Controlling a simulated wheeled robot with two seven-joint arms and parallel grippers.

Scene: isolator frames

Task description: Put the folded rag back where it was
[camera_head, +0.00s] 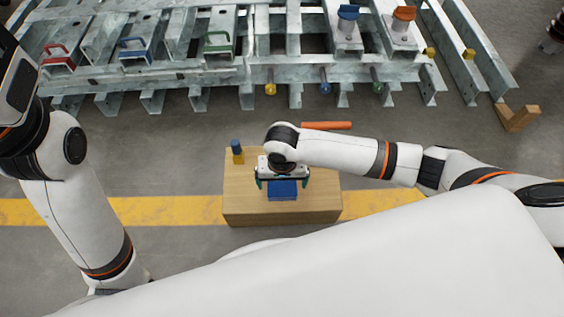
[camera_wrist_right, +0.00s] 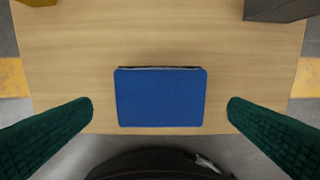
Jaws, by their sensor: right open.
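The folded rag (camera_head: 283,190) is a flat blue rectangle lying on the wooden block table, close to its front edge. In the right wrist view the blue rag (camera_wrist_right: 160,97) lies flat between my fingers, with bare wood on both sides. My right gripper (camera_head: 283,183) is above the rag with its jaws wide apart. Its green fingers (camera_wrist_right: 160,112) stand one on each side of the rag, not touching it. My left arm comes in at the left, and its gripper is out of view.
The wooden table (camera_head: 325,205) stands on a yellow floor stripe (camera_head: 170,210). A small blue-topped yellow item (camera_head: 237,152) is at its back left. An orange bar (camera_head: 327,125) lies behind it. A metal frame (camera_head: 200,75) with coloured handles and knobs spans the back.

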